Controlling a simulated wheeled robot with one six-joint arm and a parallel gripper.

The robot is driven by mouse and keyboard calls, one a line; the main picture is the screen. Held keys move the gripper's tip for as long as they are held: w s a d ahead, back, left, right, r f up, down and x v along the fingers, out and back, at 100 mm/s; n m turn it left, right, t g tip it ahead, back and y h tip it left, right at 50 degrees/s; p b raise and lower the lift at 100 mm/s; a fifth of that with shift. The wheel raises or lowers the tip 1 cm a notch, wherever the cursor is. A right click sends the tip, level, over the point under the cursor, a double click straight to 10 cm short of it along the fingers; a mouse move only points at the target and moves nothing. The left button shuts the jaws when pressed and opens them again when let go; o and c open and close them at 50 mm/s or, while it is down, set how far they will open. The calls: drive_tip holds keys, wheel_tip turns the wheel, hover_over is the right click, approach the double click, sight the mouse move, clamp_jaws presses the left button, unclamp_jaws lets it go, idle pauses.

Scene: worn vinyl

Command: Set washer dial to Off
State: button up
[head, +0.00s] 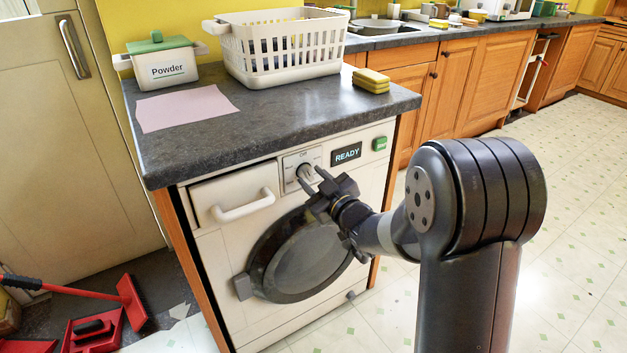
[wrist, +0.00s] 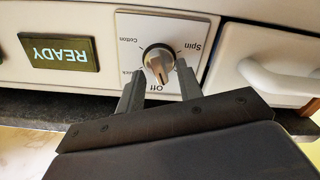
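The washer (head: 215,245) is white, with a grey dial (head: 304,173) on its front panel. The wrist view shows the dial (wrist: 158,60) upside down, with Off at the bottom, Spin at right, Cotton upper left and a partly covered label lower left. The dial's ridge runs roughly up and down in that view, its lower end near Off; I cannot tell surely which end is the pointer. My gripper (head: 316,184) is at the dial. Its fingers (wrist: 160,88) are apart, one on either side of the dial's lower part; contact is unclear.
The display (wrist: 60,53) reads READY. A green button (head: 379,144), drawer handle (head: 245,206) and round dark door (head: 302,255) are nearby. On the counter (head: 270,125) stand a powder box (head: 165,68), white basket (head: 285,55) and sponges (head: 371,82). Red cleaning tools (head: 95,330) lie at left.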

drive_tip(key=shift+w+a, duration=0.1)
drive_tip(key=shift+w, duration=0.05)
drive_tip(key=shift+c, duration=0.2)
clamp_jaws()
drive_tip(key=shift+m+p, duration=0.35)
drive_tip(key=shift+m, duration=1.85)
drive_tip(key=shift+o, duration=0.2)
unclamp_jaws()
